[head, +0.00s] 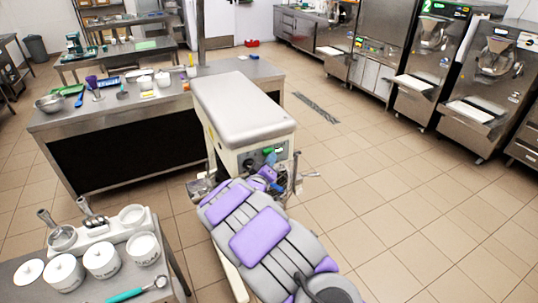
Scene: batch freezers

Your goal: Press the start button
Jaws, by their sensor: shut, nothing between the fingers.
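A machine (242,105) with a flat grey top and a pale body stands in the middle of the head view. Its near end face carries a small dark panel with a round green part (270,156), which may be the start button; no label is readable. My gripper (267,174) is shut and empty at the far end of my grey and purple padded arm, close to this face and just below the green part. Whether it touches the machine cannot be told. My arm hides the lower part of the machine.
A steel worktable (150,110) with bowls and utensils stands left of the machine. A small table at lower left holds white tubs (102,260) and a turquoise-handled tool (137,291). Large steel freezers (440,60) line the right. The tiled floor (400,190) at right is clear.

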